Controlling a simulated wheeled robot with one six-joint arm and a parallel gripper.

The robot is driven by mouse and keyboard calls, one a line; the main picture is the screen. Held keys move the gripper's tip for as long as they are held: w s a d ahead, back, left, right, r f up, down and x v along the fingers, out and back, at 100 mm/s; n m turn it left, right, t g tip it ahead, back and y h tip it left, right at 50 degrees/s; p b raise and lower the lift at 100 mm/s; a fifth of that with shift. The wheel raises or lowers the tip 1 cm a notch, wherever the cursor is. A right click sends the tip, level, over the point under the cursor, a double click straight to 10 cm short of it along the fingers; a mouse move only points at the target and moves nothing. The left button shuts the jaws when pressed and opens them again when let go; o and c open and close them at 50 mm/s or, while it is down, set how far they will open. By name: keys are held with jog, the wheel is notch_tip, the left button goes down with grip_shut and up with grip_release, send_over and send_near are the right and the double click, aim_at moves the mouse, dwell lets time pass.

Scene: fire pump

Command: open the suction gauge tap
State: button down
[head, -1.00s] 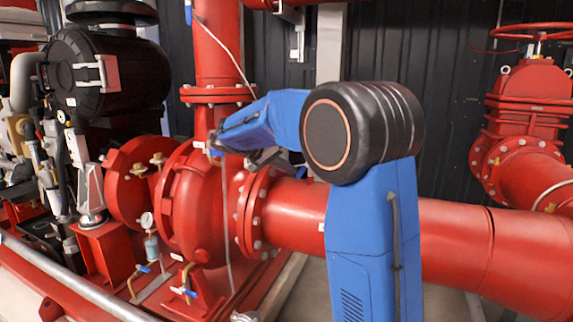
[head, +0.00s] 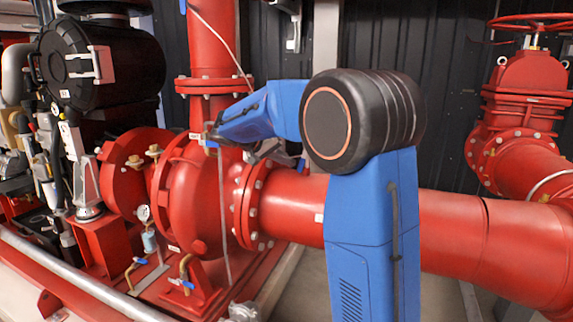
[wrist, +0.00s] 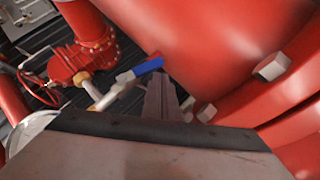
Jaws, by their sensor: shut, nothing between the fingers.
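In the wrist view a small tap with a blue lever (wrist: 148,66) sits beside the large red casing. Its pale metal body (wrist: 125,77) joins a short pipe stub. My gripper (wrist: 164,84) is shut and empty, with its grey fingers just below and right of the blue lever; I cannot tell whether they touch it. In the head view my gripper (head: 264,151) is partly hidden by my arm, beside the flange of the red pipe. A small blue piece, possibly the same lever (head: 301,164), shows right of it.
The red pump casing (head: 200,200) and flange bolts (wrist: 272,67) are close to my gripper. A pressure gauge (head: 144,213) and two other blue-handled taps (head: 139,260) (head: 182,284) are at lower left. A red valve (head: 525,100) stands at right.

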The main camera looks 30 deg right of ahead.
jog(key=shift+r, duration=0.2)
jog(key=v, duration=1.7)
jog(key=shift+a+r, duration=0.2)
